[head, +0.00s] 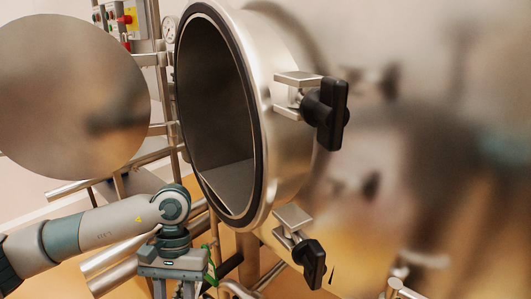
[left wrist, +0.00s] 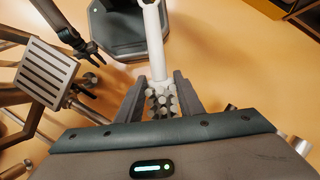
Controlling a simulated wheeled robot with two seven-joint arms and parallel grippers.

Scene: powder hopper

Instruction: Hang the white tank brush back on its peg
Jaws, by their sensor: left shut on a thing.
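The white tank brush (left wrist: 154,40) shows in the left wrist view, with a long pale handle ending in a ring at the top and a bristled head (left wrist: 162,98) between my fingers. My left gripper (left wrist: 161,96) is shut on the brush at its bristled end. In the head view my left gripper (head: 182,290) points down at the bottom edge, below the round hopper opening; the brush cannot be made out there. I cannot tell which fitting is the brush's peg. A dark claw-ended arm (left wrist: 88,50), perhaps my right gripper, shows in the left wrist view.
The steel hopper opening (head: 217,110) has black clamp knobs (head: 325,112) on its right side. A round steel door (head: 70,95) stands at left. Steel pipes (head: 120,265) run close to my left gripper, and a green loop (head: 210,268) hangs beside it. Orange floor (left wrist: 220,50) lies below.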

